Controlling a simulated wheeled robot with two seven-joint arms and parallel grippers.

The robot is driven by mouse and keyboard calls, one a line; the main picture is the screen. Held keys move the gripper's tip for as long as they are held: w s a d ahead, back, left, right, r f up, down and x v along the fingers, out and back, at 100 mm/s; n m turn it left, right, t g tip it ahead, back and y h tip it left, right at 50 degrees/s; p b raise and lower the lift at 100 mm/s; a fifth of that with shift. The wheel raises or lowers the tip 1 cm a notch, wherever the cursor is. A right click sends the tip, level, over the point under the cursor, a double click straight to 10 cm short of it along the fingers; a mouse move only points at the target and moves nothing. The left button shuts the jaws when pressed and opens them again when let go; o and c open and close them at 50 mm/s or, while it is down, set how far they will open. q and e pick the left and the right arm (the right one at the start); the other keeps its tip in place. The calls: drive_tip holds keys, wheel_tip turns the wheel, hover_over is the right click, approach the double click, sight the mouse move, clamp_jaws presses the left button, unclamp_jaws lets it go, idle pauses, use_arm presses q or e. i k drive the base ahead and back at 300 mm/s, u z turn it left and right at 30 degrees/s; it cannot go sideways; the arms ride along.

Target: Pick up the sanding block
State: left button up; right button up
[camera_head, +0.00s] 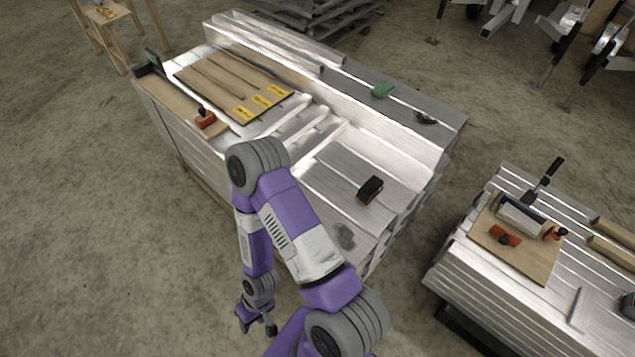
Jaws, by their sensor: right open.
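A small black block with a reddish edge (370,189), which looks like the sanding block, lies on the lower aluminium surface of the large stack (400,150), right of the middle in the head view. Nothing touches it. My right arm rises from the bottom of the view, bends at the elbow and hangs down again. My right gripper (257,326) is open and empty, low over the floor in front of the stack. It is well to the left of and nearer than the block. My left gripper is not in view.
A green pad (382,90) and a dark object (425,117) lie on the upper ledge. A grey object (345,236) lies near my forearm. An orange tool (205,119) and yellow-labelled boards (235,85) are at left. A second aluminium stack (545,255) with tools stands right, across bare floor.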

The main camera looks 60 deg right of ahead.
sight(371, 189)
drive_tip(key=u, duration=0.2)
drive_tip(key=k, duration=0.85)
drive_tip(key=z, duration=1.35)
